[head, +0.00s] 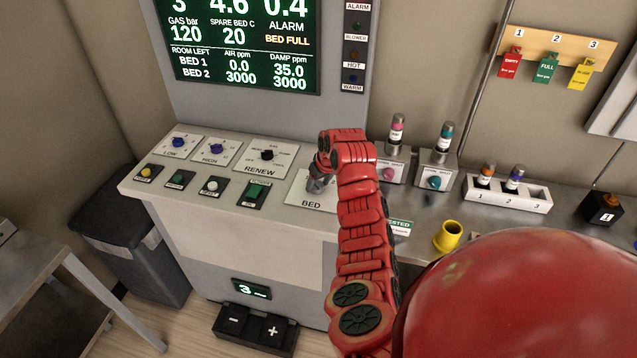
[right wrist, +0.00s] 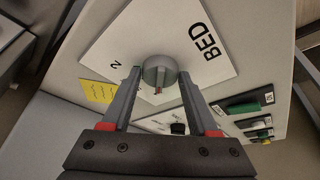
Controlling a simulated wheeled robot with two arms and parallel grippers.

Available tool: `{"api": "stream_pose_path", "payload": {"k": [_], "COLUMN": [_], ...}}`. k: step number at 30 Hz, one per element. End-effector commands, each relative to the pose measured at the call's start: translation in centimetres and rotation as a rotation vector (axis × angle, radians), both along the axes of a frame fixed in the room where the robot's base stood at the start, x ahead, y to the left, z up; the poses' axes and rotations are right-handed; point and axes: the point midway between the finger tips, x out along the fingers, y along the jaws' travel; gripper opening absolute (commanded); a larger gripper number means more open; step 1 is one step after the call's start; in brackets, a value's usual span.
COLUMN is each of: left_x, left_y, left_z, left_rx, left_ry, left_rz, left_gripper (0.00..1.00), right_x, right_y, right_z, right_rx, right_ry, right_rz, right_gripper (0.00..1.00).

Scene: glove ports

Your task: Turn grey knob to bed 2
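The grey knob (right wrist: 160,71) sits on a white plate (right wrist: 105,44) marked BED. In the right wrist view its red pointer mark faces down the picture, and the label 2 is to its left. My right gripper (right wrist: 160,72) has one finger on each side of the knob, seemingly with narrow gaps; contact is hard to judge. In the head view my right gripper (head: 318,184) is over the BED plate (head: 302,194) and hides the knob. My left gripper is not in view.
The RENEW dial (head: 267,155) and several buttons are left of the BED plate. A yellow cup (head: 449,236) and a white rack (head: 508,198) with vials stand to the right. The screen (head: 245,45) shows BED FULL.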

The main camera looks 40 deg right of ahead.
Motion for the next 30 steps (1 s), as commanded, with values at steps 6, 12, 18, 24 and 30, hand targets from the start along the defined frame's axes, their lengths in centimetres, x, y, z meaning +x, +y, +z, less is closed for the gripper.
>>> {"api": "stream_pose_path", "payload": {"k": [6, 12, 18, 24, 30], "left_x": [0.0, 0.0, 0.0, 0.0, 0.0], "left_y": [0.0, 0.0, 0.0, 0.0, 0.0], "left_z": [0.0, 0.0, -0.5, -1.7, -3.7], "left_rx": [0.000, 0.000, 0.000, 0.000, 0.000], "left_ry": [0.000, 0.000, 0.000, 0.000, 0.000], "left_rz": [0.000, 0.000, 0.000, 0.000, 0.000], "left_gripper": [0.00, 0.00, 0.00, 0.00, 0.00], "right_x": [0.0, 0.0, 0.0, 0.0, 0.1], "right_y": [0.0, 0.0, 0.1, 0.2, 0.4], "right_z": [0.0, 0.0, -0.2, -0.3, -0.6], "right_rx": [0.000, 0.001, 0.000, -0.003, 0.000], "right_ry": [0.000, 0.000, 0.001, 0.000, -0.002], "right_rz": [0.000, -0.002, -0.037, -0.142, -0.314], "right_gripper": [0.18, 0.02, 0.02, 0.02, 0.02]}}
